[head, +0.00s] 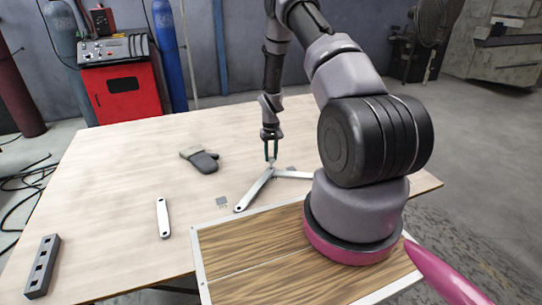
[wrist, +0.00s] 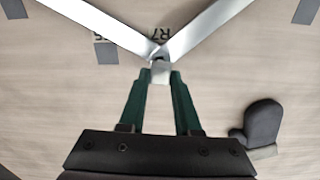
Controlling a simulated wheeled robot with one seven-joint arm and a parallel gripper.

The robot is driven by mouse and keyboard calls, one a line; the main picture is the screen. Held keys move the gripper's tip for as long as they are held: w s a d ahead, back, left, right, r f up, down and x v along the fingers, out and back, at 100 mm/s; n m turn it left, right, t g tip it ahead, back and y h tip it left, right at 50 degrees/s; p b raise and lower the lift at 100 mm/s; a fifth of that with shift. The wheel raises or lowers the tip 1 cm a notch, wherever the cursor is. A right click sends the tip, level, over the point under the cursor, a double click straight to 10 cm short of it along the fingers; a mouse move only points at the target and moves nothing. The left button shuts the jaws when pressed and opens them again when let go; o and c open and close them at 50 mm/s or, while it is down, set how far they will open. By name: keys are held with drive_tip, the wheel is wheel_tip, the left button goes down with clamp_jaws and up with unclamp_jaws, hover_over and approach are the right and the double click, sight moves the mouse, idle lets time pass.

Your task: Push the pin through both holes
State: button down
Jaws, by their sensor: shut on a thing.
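Two flat galvanized strips meet at their ends on the table. One strip (head: 252,193) runs toward the front left and the other (head: 295,174) to the right. In the wrist view they form a V, one strip (wrist: 105,28) at left and the other (wrist: 202,28) at right. My gripper (head: 270,159) is over the joint. Its green fingers (wrist: 161,73) are shut on a small silver pin (wrist: 160,74) at the joint. The overlapping holes are largely hidden, so I cannot tell how far the pin is in.
A dark glove (head: 203,160) lies left of the joint, also in the wrist view (wrist: 262,124). A loose strip (head: 163,217) and a grey block with holes (head: 42,267) lie farther left. Grey squares (head: 222,202) mark the wooden table (head: 115,180). The left table area is mostly clear.

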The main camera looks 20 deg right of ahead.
sight(271, 161)
drive_tip(key=shift+f, duration=1.65)
idle(0.4)
drive_tip(key=c, duration=0.5)
unclamp_jaws()
wheel_tip(271, 161, up, 11)
drive_tip(key=shift+f, duration=0.1)
